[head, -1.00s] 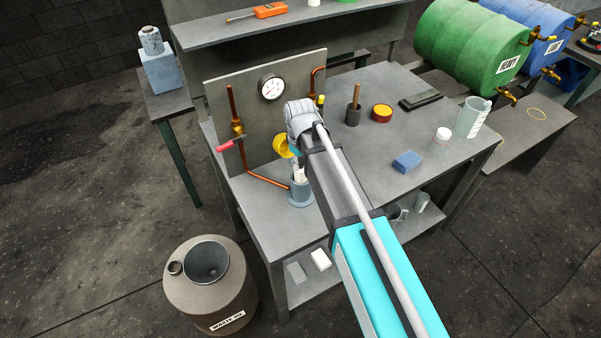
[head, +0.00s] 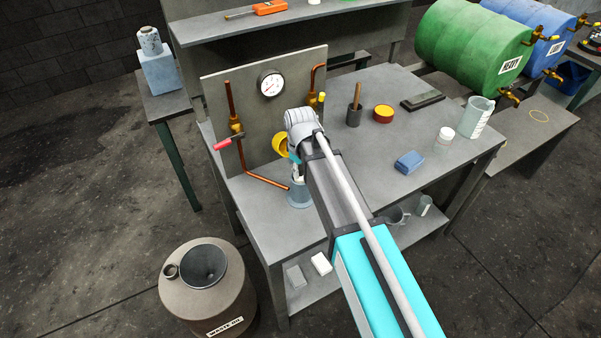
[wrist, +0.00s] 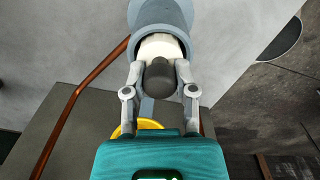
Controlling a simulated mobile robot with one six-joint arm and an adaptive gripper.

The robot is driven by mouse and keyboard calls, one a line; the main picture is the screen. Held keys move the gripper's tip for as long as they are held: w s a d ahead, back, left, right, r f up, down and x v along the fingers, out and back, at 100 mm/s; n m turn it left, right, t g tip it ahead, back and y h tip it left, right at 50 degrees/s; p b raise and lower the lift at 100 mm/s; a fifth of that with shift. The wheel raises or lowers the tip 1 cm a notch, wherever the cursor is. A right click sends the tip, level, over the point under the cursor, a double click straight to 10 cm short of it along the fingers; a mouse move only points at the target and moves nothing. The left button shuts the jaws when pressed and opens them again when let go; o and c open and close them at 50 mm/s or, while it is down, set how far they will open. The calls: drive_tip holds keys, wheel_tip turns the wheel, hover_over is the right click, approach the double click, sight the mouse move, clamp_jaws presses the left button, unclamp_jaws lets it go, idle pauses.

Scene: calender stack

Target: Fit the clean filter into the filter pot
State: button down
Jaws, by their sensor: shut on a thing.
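The filter pot (head: 300,196) is a grey-blue cylinder on the bench below the copper pipework; its rim also shows in the wrist view (wrist: 160,12). The clean filter is white (wrist: 160,47) with a dark end (wrist: 160,78). My gripper (wrist: 160,88) is shut on this dark end. In the wrist view the white part lies at the pot's mouth, partly framed by its rim; how deep it sits I cannot tell. In the head view my gripper (head: 297,172) is directly above the pot, partly hidden by my arm.
A yellow round part (head: 281,145) is on the upright panel (head: 247,105) behind the pot. A red-handled valve (head: 230,141) and copper pipe (head: 268,182) stand close left. A blue block (head: 408,162) and white-capped jar (head: 444,138) are on the bench at right. The waste oil drum (head: 210,292) stands on the floor.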

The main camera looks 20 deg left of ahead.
drive_tip(key=shift+f, duration=0.15)
drive_tip(key=shift+c, duration=2.1)
unclamp_jaws()
wheel_tip(320, 180, up, 12)
drive_tip(key=p, duration=1.2)
drive_tip(key=shift+d, duration=0.1)
